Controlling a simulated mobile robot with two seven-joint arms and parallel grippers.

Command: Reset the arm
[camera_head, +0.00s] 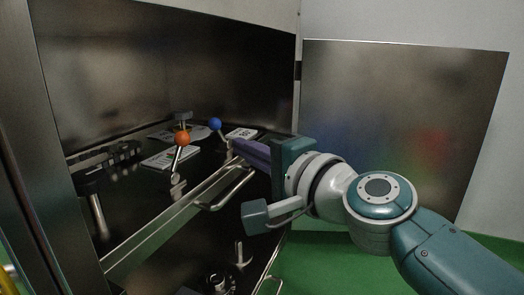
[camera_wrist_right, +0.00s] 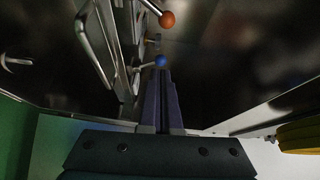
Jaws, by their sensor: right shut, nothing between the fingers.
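My right arm (camera_head: 380,215) comes in from the right in the head view. My right gripper (camera_head: 236,146) reaches over the edge of a metal cabinet. Its purple fingers are shut with nothing between them. In the right wrist view the closed fingers (camera_wrist_right: 161,100) point toward a lever with a blue ball (camera_wrist_right: 160,61). That blue ball (camera_head: 215,124) stands just beyond the fingertips in the head view; I cannot tell if they touch. A lever with an orange ball (camera_head: 182,138) stands further left. My left gripper is not in view.
The cabinet has a metal front rail (camera_head: 150,238) with a handle (camera_head: 232,190). An open metal door panel (camera_head: 400,120) stands behind my right arm. White labels (camera_head: 160,160) lie on the dark surface. Green floor (camera_head: 325,265) shows below. A yellow object (camera_wrist_right: 300,136) is at the wrist view's right edge.

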